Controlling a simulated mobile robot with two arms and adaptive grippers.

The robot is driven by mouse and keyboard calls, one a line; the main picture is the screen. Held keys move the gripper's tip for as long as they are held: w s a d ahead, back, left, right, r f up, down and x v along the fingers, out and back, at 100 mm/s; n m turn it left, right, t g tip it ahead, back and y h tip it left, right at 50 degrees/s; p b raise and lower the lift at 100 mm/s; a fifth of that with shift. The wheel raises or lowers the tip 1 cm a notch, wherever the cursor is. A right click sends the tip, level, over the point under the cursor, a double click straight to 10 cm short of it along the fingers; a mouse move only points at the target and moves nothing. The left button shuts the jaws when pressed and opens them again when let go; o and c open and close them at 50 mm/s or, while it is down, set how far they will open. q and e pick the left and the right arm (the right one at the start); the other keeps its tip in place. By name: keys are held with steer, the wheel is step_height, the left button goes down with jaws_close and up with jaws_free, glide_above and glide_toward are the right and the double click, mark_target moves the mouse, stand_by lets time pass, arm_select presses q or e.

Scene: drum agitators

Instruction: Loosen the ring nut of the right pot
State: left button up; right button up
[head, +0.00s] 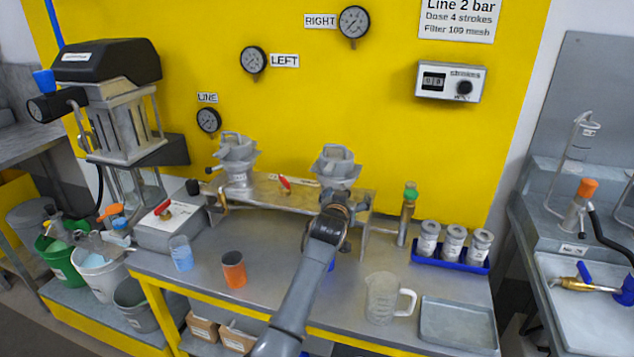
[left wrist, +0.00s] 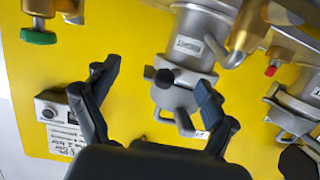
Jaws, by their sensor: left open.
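The right pot (head: 336,178) is a grey metal vessel on the bench rack, with a handled top. In the left wrist view, turned upside down, the right pot (left wrist: 197,42) shows a label on its body. Its ring nut (left wrist: 196,77) is a grey collar with lugs and a dark knob beside it. My left gripper (head: 335,205) is in front of the right pot in the head view. In the wrist view its fingers (left wrist: 157,80) are spread and empty. The right finger overlaps the collar's edge; contact cannot be told. My right gripper is out of view.
The left pot (head: 238,165) stands beside it on the same rack (head: 268,193). A green-topped brass valve (head: 409,200) and a blue tray of jars (head: 450,262) are to the right. A clear jug (head: 383,298), orange cup (head: 234,270) and metal tray (head: 458,325) stand in front.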

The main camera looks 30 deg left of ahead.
arm_select(q)
steer(key=p+v, duration=0.6)
steer(key=v, duration=0.1)
steer(key=shift+a, duration=0.1)
stand_by(0.6)
